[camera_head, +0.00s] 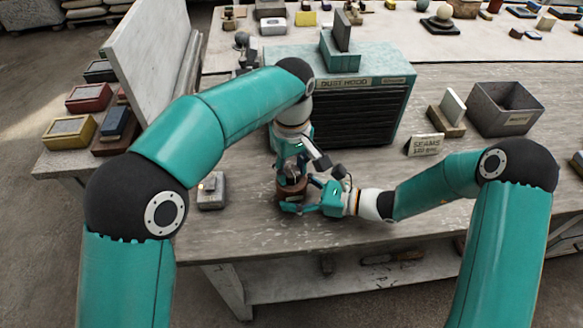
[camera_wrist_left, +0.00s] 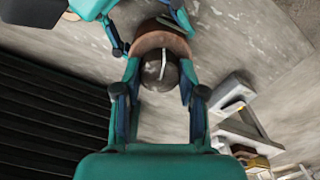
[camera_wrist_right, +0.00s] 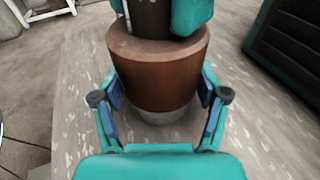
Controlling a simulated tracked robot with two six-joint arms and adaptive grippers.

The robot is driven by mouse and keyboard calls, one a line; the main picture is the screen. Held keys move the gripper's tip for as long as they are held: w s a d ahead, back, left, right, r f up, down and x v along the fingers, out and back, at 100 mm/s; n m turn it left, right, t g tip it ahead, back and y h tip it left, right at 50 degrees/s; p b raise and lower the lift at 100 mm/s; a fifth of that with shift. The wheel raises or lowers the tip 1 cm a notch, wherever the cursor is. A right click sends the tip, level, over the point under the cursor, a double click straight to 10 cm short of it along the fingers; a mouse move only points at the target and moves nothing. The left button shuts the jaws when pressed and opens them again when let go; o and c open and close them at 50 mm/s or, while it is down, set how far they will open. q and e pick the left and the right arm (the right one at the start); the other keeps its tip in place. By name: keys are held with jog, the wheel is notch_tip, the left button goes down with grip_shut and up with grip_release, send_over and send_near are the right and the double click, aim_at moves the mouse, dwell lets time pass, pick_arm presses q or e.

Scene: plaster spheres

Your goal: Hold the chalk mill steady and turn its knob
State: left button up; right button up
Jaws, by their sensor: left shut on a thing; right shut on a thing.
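The chalk mill (camera_head: 291,187) stands upright near the table's front edge, a brown drum largely hidden by my grippers in the head view. In the right wrist view its brown body (camera_wrist_right: 158,68) sits on a pale base. My right gripper (camera_wrist_right: 160,90) is shut around this body from the side. In the left wrist view the mill's dark round knob (camera_wrist_left: 157,76) carries a pale bar. My left gripper (camera_wrist_left: 158,82) comes from above and is shut on the knob, one finger on each side. The brown rim (camera_wrist_left: 150,42) shows beyond it.
A small grey box with a light (camera_head: 211,190) stands left of the mill. The dust hood (camera_head: 362,105) is close behind. A seams sign (camera_head: 425,145) and a grey bin (camera_head: 503,108) are to the right. Bare table lies at front right.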

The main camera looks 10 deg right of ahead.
pick_arm(q)
jog(key=m, duration=1)
jog(key=shift+m, duration=0.3)
jog(key=m, duration=1)
jog(key=shift+m, duration=0.4)
jog(key=m, duration=2.1)
jog(key=shift+m, duration=0.3)
